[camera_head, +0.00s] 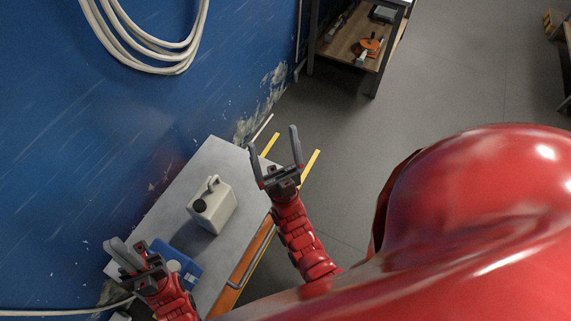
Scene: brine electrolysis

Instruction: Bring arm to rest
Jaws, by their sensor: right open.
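My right gripper (273,140) is open and empty, fingers pointing up in the picture, at the right edge of the grey table (190,172). My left gripper (122,247) is at the lower left, in front of a blue object (184,265) and partly covering it. Its two fingers look near each other, and I cannot tell if they are open or shut. A beige canister (212,206) with a dark cap stands upright on the table between the two grippers, apart from both.
A blue wall (120,120) with a hanging coil of pale hose (160,52) borders the table's left side. An orange drawer front (247,262) is on the table's right side. A shelf with tools (352,45) stands at the top.

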